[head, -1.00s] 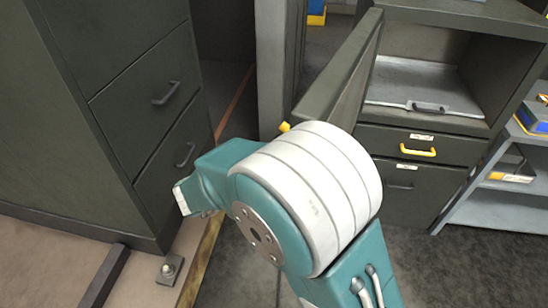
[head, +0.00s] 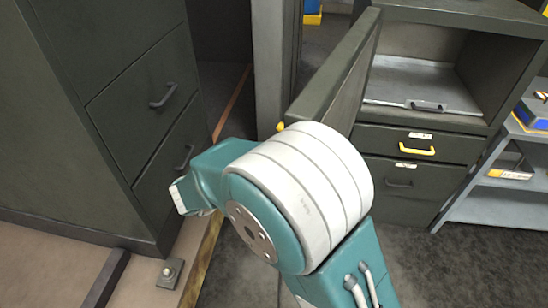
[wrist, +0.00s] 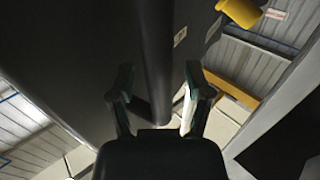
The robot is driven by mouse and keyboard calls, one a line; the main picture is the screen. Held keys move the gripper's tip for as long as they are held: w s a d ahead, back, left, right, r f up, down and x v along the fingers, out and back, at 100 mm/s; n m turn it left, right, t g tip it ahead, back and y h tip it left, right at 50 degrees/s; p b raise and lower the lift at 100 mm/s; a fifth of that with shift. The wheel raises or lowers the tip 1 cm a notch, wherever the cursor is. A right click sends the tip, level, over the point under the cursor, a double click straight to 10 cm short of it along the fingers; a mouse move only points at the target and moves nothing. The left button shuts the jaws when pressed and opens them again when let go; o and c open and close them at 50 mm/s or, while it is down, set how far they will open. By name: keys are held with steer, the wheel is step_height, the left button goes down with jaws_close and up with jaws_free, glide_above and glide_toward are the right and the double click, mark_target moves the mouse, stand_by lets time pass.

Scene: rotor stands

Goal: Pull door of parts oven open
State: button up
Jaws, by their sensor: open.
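The parts oven (head: 440,15) is a dark grey cabinet at the upper right of the head view. Its door (head: 335,80) stands swung out toward me, and the open chamber with a light shelf shows behind it. A small yellow piece (head: 280,126) shows at the door's near lower edge, just above my arm. In the wrist view, my gripper (wrist: 158,78) is open, its two fingers apart with a dark rounded edge or bar between them. I cannot tell whether they touch it. A yellow knob-like part (wrist: 240,12) is at the top right. My gripper is hidden in the head view.
Drawers with a yellow handle (head: 417,151) sit under the oven chamber. A tall dark drawer cabinet (head: 110,120) stands close on the left. A grey post (head: 270,70) rises left of the door. Shelves (head: 500,200) stand at the right. Dark floor is free at the lower right.

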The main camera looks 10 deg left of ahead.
steer(key=v, duration=1.2)
stand_by(0.3)
